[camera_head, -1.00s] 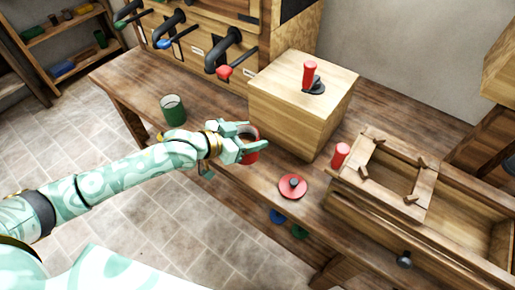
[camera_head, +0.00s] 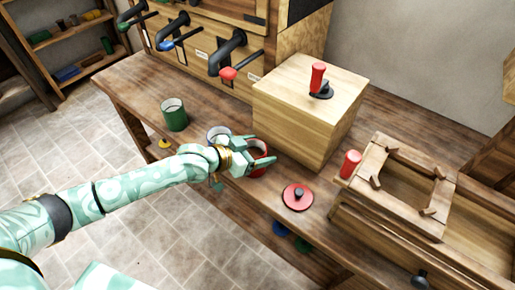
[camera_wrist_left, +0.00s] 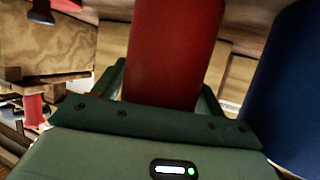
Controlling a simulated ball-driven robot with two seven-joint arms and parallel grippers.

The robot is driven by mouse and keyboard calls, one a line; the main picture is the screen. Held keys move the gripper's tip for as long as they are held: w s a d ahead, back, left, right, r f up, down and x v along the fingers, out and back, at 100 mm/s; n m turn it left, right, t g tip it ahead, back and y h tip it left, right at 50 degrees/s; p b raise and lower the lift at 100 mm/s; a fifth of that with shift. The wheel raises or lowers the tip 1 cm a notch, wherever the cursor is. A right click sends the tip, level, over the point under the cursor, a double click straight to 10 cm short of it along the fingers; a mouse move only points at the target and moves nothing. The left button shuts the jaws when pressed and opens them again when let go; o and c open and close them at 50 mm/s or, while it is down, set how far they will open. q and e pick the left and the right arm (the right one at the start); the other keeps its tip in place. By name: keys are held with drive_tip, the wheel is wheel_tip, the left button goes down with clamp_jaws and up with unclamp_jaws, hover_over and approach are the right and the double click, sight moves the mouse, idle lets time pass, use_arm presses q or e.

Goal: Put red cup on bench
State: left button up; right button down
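The red cup (camera_head: 257,170) is at the front part of the wooden bench (camera_head: 232,188), left of the box. My left gripper (camera_head: 265,150) has one finger on each side of it. In the left wrist view the red cup (camera_wrist_left: 172,50) stands between the dark green fingers, close to both; I cannot tell whether they press on it. The palm hides its lower end, so I cannot tell whether it touches the bench. My right gripper is not in view.
A blue cup (camera_head: 217,132) stands just behind the gripper, and a green cup (camera_head: 174,115) is farther left. A wooden box (camera_head: 300,115) with a red-handled lever is behind. A round red piece (camera_head: 297,197) and a wooden frame (camera_head: 400,185) lie right.

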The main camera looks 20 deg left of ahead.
use_arm(q)
drive_tip(key=shift+r, duration=0.1)
drive_tip(key=shift+s+a+r, duration=0.1)
drive_tip(key=shift+s+r, duration=0.1)
drive_tip(key=p+v, duration=0.4)
drive_tip(key=v, duration=0.7)
drive_tip(key=shift+s+a, duration=0.2)
